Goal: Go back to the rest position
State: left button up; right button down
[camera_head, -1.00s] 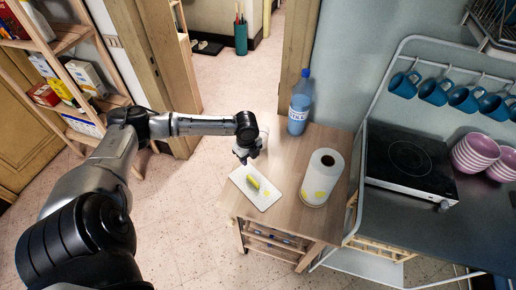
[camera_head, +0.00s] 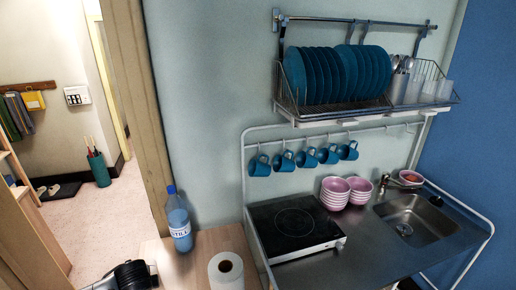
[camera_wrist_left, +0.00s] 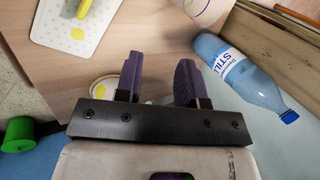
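My left gripper (camera_wrist_left: 158,70) shows in the left wrist view with its two purple finger pads apart and nothing between them. It hangs over the wooden table top, with a blue water bottle (camera_wrist_left: 243,75) to its right. A white board (camera_wrist_left: 75,40) with a lemon print and a yellow-handled object (camera_wrist_left: 84,8) lies at the upper left. A round lemon-print item (camera_wrist_left: 103,87) is partly hidden behind the left finger. In the head view only a dark part of my left arm shows at the bottom left; its fingers are out of frame. My right gripper is not in view.
In the head view the bottle (camera_head: 178,222) and paper roll (camera_head: 226,272) stand on the wooden table (camera_head: 205,243). A hob (camera_head: 295,228), pink bowls (camera_head: 334,194), sink (camera_head: 417,222) and hanging blue mugs (camera_head: 307,159) are to the right. A dish rack (camera_head: 330,113) is above.

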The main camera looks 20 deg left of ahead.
pick_arm(q)
jog(key=s+d+r+n+t+h, duration=0.1)
jog(key=d+t, duration=0.1)
jog(key=d, duration=0.7)
jog(key=s+d+r+n+t+h, duration=0.1)
jog(key=s+d+n+t, duration=0.15)
jog(key=d, duration=0.65)
jog(key=s+d+f+n+g+h, duration=0.1)
jog(key=s+d+f+n+g, duration=0.1)
jog(key=s+d+f, duration=0.5)
jog(key=s+d+f+n+g+h, duration=0.2)
jog(key=s+d+f, duration=0.1)
jog(key=s, duration=0.8)
notch_tip(320, 180, up, 19)
jog(key=p, duration=1.8)
jog(key=shift+p, duration=0.35)
